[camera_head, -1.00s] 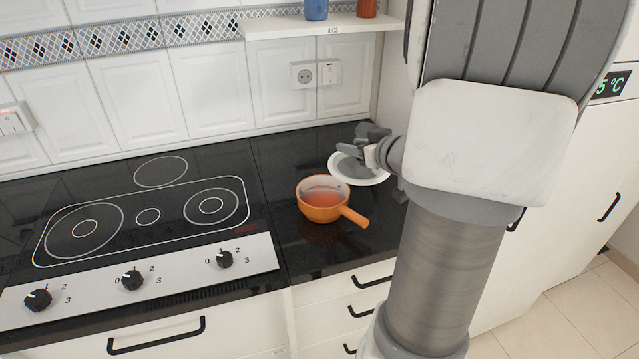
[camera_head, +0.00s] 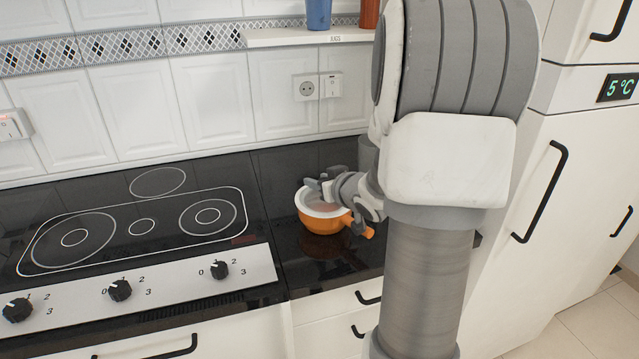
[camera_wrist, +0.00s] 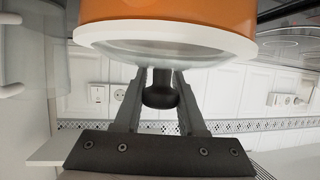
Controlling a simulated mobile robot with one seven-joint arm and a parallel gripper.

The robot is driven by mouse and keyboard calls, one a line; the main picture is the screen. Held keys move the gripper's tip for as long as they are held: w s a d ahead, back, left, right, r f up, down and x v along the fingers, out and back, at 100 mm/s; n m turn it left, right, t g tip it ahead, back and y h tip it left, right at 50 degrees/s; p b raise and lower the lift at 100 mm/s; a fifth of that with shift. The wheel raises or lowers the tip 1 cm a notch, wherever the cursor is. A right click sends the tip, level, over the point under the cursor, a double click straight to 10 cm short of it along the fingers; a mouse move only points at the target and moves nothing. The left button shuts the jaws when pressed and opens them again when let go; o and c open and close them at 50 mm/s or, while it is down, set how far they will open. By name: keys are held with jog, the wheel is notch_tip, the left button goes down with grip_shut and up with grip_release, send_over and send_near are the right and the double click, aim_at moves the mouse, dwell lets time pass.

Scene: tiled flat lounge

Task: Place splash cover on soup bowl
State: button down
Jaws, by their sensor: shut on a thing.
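The soup bowl (camera_head: 322,223) is an orange pan with a side handle on the black counter, right of the hob. Its orange wall also shows at the top of the wrist view (camera_wrist: 165,10). The splash cover (camera_head: 312,208) is a clear disc with a white rim and dark knob, lying over the bowl's mouth; its rim shows in the wrist view (camera_wrist: 165,33). No gap shows between rim and bowl, but I cannot tell whether it rests fully. My gripper (camera_head: 320,186) is above the cover, shut on its dark knob (camera_wrist: 160,90).
The hob (camera_head: 140,228) with its knobs lies left of the bowl. A shelf (camera_head: 310,37) with a blue cup (camera_head: 319,13) and a reddish-brown cup (camera_head: 369,12) is on the wall above. A white fridge (camera_head: 560,180) stands right. Counter in front of the bowl is clear.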

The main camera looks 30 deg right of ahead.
jog(key=shift+f, duration=0.15)
jog(key=shift+c, duration=2.4)
grip_release()
jog(key=shift+r, duration=0.2)
jog(key=shift+s+r, duration=0.2)
jog(key=shift+s, duration=0.05)
jog(key=p+v, duration=0.3)
jog(key=v, duration=0.8)
jog(key=shift+s, duration=0.25)
